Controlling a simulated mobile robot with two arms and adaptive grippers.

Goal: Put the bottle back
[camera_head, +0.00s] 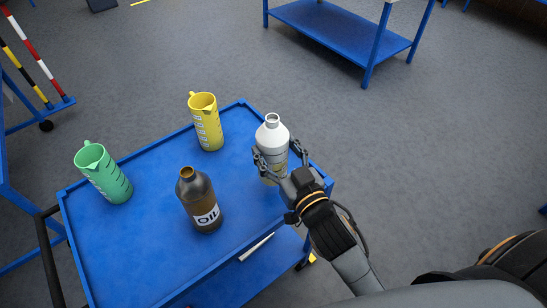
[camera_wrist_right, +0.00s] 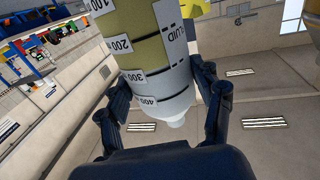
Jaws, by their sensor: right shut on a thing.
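A white bottle with a narrow neck (camera_head: 272,135) stands upright near the right corner of the blue trolley top (camera_head: 150,232) in the head view. My right gripper (camera_head: 278,157) is shut around its body, one finger on each side. In the right wrist view the bottle (camera_wrist_right: 150,50) fills the upper middle, with yellowish contents and graduation marks. The gripper (camera_wrist_right: 162,85) has its fingers on both sides of it. The bottle's base is partly hidden, so I cannot tell whether it touches the trolley. My left gripper is not in view.
A brown OIL bottle (camera_head: 199,199) stands left of the held bottle. A yellow jug (camera_head: 206,122) stands behind and a green jug (camera_head: 103,172) at the left. Free trolley surface lies between them. A blue table (camera_head: 340,28) stands at the back.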

